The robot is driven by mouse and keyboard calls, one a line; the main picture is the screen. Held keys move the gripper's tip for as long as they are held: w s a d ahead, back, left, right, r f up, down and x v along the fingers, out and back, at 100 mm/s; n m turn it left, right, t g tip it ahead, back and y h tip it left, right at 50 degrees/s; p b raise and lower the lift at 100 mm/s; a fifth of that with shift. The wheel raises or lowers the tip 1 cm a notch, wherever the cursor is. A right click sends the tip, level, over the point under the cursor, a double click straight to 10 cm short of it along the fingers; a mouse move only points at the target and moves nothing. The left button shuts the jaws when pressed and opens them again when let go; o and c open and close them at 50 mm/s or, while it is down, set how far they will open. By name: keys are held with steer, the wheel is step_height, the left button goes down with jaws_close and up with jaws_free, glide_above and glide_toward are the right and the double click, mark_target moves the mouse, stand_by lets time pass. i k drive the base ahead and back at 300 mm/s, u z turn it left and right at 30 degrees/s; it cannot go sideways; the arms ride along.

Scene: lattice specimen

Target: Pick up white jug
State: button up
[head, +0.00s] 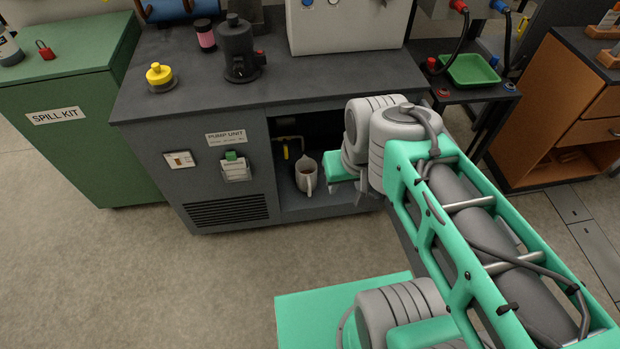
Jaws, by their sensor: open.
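The white jug (305,177) stands upright on the floor of an open compartment in the dark grey pump unit (215,165). Its handle faces the front, and its inside looks dark brownish. My gripper (363,197) is at the compartment's opening, just right of the jug and apart from it. Its grey fingers point down and are small in the picture; they hold nothing that I can see. My arm's wrist hides the right part of the compartment.
A yellow-handled valve on a pipe (287,150) is behind the jug. The compartment's top edge and left wall enclose it. A black pump (238,50) and a yellow-capped container (160,77) stand on top. A green spill kit cabinet (70,120) is left. The floor in front is clear.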

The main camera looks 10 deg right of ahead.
mark_target(306, 169)
steer(key=u, duration=0.1)
steer(key=k, duration=0.4)
steer(key=z, duration=0.6)
steer(key=i, duration=0.8)
steer(key=u, duration=1.7)
steer(key=i, duration=0.5)
steer(key=z, duration=0.1)
